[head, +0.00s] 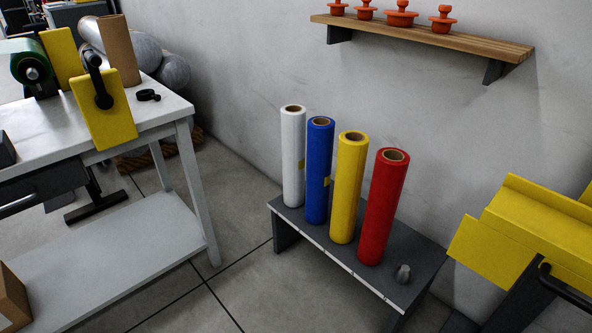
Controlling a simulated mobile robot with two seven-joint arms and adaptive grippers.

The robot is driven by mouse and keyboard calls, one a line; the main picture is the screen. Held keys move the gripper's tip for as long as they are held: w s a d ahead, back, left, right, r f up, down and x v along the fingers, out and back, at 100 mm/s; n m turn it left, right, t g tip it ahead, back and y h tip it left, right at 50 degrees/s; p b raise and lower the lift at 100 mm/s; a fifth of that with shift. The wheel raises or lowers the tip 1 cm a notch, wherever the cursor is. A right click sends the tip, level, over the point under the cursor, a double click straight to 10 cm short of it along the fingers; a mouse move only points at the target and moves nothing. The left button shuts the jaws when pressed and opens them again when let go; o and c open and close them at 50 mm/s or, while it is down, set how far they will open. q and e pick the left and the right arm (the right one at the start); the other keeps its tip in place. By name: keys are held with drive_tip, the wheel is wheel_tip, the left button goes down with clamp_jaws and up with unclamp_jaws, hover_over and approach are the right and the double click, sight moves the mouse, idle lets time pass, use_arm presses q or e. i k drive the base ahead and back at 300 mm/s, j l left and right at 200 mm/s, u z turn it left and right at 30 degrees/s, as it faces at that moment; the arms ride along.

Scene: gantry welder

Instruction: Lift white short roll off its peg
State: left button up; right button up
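The white roll (293,158) stands upright at the left end of a low dark grey bench (388,288) against the wall. Its open core shows at the top; any peg inside it is hidden. It looks about as tall as the blue roll (319,172) close on its right. Neither of my grippers is in view, and nothing is touching the white roll.
A white table (150,110) is at left, yellow equipment (530,230) at right. A wooden shelf (430,38) hangs above. Floor (235,250) before the bench is clear.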

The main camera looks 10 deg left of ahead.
sight(294, 117)
drive_tip(key=z, duration=0.35)
drive_tip(key=i+j+z, duration=0.1)
drive_tip(key=z, duration=0.25)
drive_tip(key=j+z, duration=0.15)
drive_tip(key=z, duration=0.15)
drive_tip(key=i+j+z, duration=0.15)
drive_tip(key=j+z, duration=0.15)
drive_tip(key=j, duration=0.25)
drive_tip(key=j+z, duration=0.35)
drive_tip(key=j, duration=0.2)
drive_tip(key=i, duration=0.05)
